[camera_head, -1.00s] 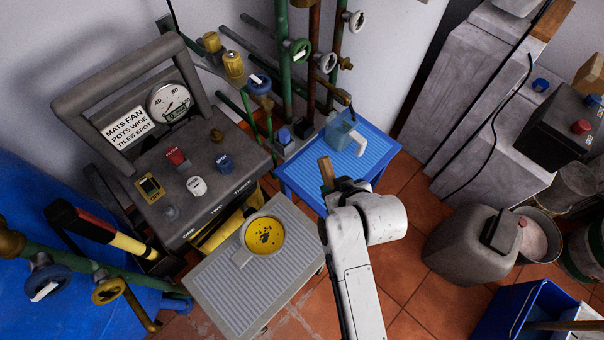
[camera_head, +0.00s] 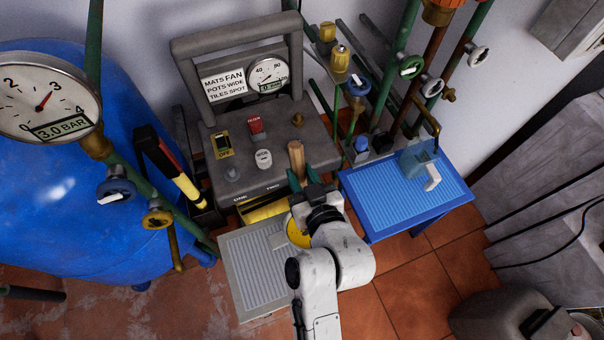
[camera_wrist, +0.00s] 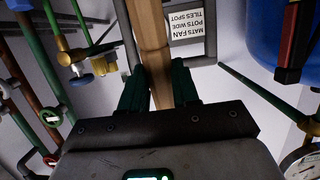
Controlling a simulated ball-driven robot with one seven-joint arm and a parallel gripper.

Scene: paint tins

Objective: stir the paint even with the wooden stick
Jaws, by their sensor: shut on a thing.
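My gripper (camera_head: 308,188) is shut on the wooden stick (camera_head: 297,160). In the wrist view the stick (camera_wrist: 148,28) passes between the green fingers (camera_wrist: 160,88). In the head view its top end stands above the fingers; its lower end is hidden. The paint tin (camera_head: 290,236) stands on the grey ribbed stand. A yellow strip of its paint shows, with the rest behind my gripper and arm. My gripper appears over or close to the tin; I cannot tell whether the stick touches the paint.
A grey control box (camera_head: 262,150) with knobs and a gauge stands behind the grey ribbed stand (camera_head: 248,275). A blue ribbed table (camera_head: 400,205) with a clear jug (camera_head: 415,160) is to the right. Valved pipes rise behind. A big blue tank (camera_head: 60,190) is at left.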

